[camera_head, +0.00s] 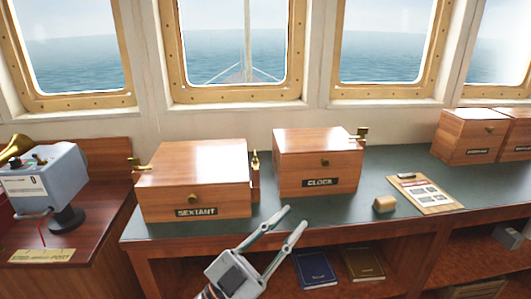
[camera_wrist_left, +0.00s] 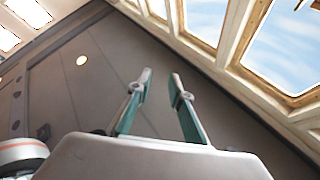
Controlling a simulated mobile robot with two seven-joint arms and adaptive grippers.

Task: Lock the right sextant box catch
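The wooden sextant box (camera_head: 222,170), labelled SEXTANT, stands on the green counter with its lid down. Its right catch (camera_head: 255,161) is a small brass piece pointing upward at the right side. Its left catch (camera_head: 138,164) is brass and sticks out sideways from the left side. My left gripper (camera_head: 295,215) is open and empty in front of the counter, below and to the right of the right catch, not touching the box. Its two separated fingers also show in the left wrist view (camera_wrist_left: 160,85), with nothing between them. My right gripper is not in view.
The clock box (camera_head: 318,160) stands to the right, with a gap between the boxes. Two more boxes (camera_head: 469,135) stand far right. A grey instrument (camera_head: 45,184) stands left. The counter (camera_head: 240,226) is clear in front.

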